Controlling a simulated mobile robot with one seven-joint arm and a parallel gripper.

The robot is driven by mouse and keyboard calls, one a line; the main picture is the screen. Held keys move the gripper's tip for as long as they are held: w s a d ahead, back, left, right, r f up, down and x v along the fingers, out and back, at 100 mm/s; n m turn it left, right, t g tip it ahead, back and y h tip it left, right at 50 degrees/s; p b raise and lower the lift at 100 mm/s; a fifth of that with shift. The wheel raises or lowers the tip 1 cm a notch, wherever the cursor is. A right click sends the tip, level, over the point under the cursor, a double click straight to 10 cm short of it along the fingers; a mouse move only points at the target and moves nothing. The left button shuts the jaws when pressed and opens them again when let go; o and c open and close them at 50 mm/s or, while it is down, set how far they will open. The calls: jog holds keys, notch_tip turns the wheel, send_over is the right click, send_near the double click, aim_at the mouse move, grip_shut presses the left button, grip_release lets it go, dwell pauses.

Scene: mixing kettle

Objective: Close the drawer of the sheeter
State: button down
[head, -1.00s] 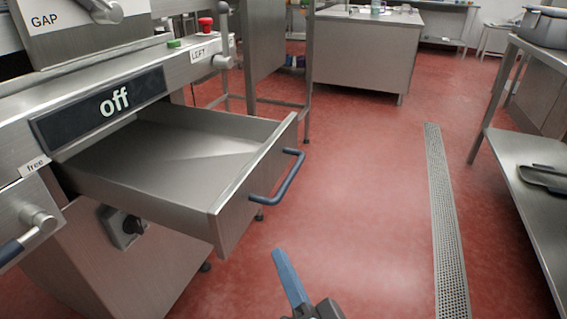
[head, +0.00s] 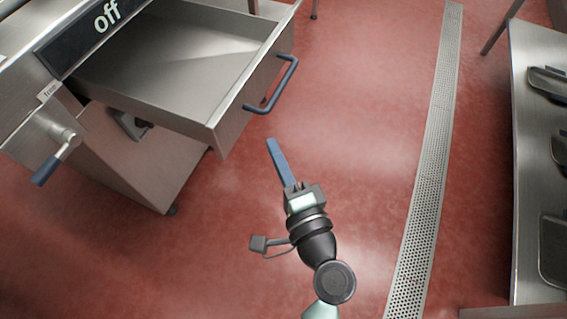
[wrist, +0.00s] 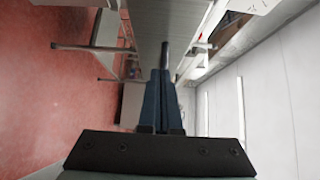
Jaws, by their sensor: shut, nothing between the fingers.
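The sheeter (head: 128,168) stands at the left in the head view. Its steel drawer (head: 235,112) is pulled out, looks empty, and has a blue-grey bar handle (head: 276,90) on its front. My gripper (head: 271,143) is shut and empty, its blue fingers apart from the drawer and handle in the head view, appearing just below the handle in the picture. In the wrist view the shut fingers (wrist: 160,75) point toward a grey steel panel, likely the drawer front, with a dark bar, likely the handle, just beyond the tips.
A lever with a blue grip (head: 58,158) sticks out of the sheeter at the left. A floor drain grate (head: 428,160) runs along the right. Beyond it a steel shelf (head: 522,200) holds several dark trays. The red floor between is clear.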

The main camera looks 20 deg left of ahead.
aim_at(241, 113)
jog(key=x, duration=0.4)
jog(key=shift+a, duration=1.95)
